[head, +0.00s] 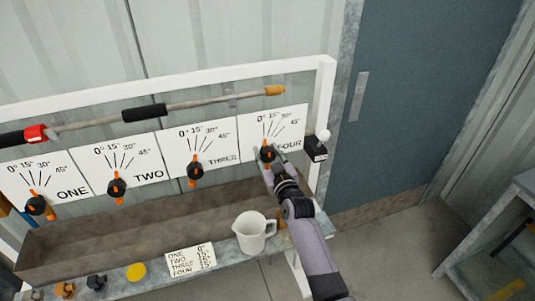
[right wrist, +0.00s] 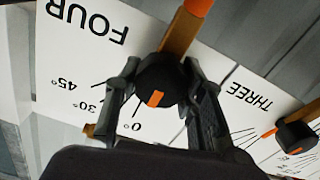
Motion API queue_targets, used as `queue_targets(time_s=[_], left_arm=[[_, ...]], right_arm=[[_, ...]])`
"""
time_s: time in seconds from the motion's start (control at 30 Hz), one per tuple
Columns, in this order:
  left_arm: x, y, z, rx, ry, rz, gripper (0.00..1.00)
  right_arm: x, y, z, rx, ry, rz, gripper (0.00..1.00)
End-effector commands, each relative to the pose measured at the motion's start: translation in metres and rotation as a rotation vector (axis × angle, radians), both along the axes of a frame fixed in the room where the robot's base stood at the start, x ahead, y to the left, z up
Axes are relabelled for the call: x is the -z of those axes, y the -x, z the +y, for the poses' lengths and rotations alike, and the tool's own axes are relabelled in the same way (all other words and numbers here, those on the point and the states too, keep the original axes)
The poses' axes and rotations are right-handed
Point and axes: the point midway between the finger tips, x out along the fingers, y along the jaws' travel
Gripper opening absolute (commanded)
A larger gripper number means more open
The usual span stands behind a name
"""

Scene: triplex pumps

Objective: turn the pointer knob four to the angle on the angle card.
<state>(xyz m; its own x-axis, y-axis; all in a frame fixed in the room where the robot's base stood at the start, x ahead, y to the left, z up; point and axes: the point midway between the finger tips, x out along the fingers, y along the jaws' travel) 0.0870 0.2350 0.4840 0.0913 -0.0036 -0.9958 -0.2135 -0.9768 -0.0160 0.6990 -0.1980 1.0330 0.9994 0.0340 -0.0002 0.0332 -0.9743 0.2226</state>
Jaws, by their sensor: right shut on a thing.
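Pointer knob four (head: 267,153) is a black round knob with an orange mark on the white FOUR dial card (head: 289,122). My right gripper (head: 268,161) is shut on it. In the right wrist view, the two fingers of the gripper (right wrist: 166,92) stand either side of the knob (right wrist: 170,76). That view is upside down; the orange mark lies on the side of the knob facing the scale, toward the 0° label. The angle card (head: 190,260) lies on the bench, listing ONE to FOUR; its values are too small to read. My left gripper is out of view.
Knob three (head: 194,170) is to the left, with knob two (head: 116,187) and knob one (head: 35,205) beyond. A white jug (head: 251,233) stands beside my right arm. A black box (head: 316,149) is right of dial four. A long rod (head: 185,104) runs above the dials.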

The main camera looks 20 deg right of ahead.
Motion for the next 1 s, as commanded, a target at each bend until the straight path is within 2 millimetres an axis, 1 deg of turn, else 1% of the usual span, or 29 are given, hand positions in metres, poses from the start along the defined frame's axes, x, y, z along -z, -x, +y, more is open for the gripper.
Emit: queue_targets(time_s=[0.07, 0.3, 0.37, 0.67, 0.7, 1.0], left_arm=[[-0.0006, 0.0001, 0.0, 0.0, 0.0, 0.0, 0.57], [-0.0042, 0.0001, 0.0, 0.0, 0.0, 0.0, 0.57], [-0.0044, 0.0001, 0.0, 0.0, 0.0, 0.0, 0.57], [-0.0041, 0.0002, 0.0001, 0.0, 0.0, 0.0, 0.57], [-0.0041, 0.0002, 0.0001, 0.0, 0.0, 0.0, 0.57], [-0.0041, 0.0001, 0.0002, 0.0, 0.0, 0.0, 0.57]], right_arm=[[-0.0001, 0.0, -0.0001, 0.0, -0.018, 0.001, 0.0], [-0.0004, -0.0001, -0.0006, 0.0, -0.218, 0.008, 0.0], [-0.0001, -0.0001, -0.0008, 0.0, -0.248, 0.009, 0.0], [0.0001, -0.0001, -0.0008, 0.0, -0.263, 0.01, 0.0], [0.0001, -0.0001, -0.0008, 0.0, -0.263, 0.01, 0.38], [0.0, -0.0001, -0.0009, 0.0, -0.262, 0.009, 0.57]])
